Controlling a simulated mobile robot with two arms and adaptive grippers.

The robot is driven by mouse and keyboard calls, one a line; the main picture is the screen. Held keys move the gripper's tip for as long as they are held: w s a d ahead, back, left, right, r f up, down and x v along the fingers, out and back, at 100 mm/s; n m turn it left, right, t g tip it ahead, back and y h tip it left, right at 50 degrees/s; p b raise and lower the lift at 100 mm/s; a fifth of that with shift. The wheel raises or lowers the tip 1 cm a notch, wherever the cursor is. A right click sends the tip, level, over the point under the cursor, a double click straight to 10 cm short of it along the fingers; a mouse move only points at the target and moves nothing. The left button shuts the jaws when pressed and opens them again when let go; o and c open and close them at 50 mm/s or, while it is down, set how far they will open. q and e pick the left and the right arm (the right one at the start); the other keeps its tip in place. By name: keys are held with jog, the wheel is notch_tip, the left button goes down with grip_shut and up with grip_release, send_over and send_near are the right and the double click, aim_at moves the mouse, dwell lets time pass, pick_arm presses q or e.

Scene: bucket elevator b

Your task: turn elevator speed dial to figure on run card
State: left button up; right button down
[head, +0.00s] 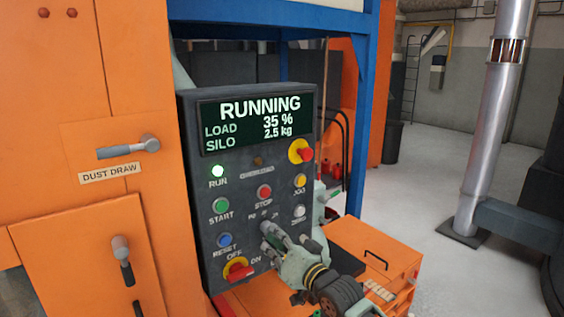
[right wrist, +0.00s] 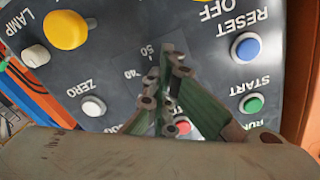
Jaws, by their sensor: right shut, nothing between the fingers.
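The dark control panel (head: 190,180) stands upright on the orange machine. Its display (head: 262,119) reads RUNNING, LOAD 35 %, SILO 2.5 kg. My right gripper (head: 268,230) is shut and empty, its fingertips close to the panel's lower middle, below the red STOP button (head: 264,192). The speed dial is hidden behind the fingers, and contact cannot be told. I see no run card. My left gripper is not in view.
Other controls are close by: green START (head: 221,205), blue RESET (head: 224,240), a red OFF/ON switch (head: 238,269) and the white ZERO button (right wrist: 93,106). A large yellow knob (right wrist: 65,30) is also near. An orange cabinet (head: 345,240) stands low at right; floor beyond is clear.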

jog(key=shift+a+r, duration=0.15)
jog(key=shift+r, duration=0.45)
jog(key=shift+s+a+f, duration=0.1)
jog(key=shift+f, duration=0.05)
jog(key=shift+s+f, duration=0.1)
jog(key=shift+f, duration=0.15)
jog(key=shift+f+p+v, duration=0.2)
jog(key=shift+p+v, duration=0.5)
jog(key=shift+v, duration=0.2)
jog(key=shift+f+p+v, duration=0.15)
jog(key=shift+p+v, duration=0.5)
jog(key=shift+v, duration=0.25)
jog(key=shift+f+p+v, duration=0.2)
jog(key=shift+p+v, duration=0.5)
jog(key=shift+v, duration=0.2)
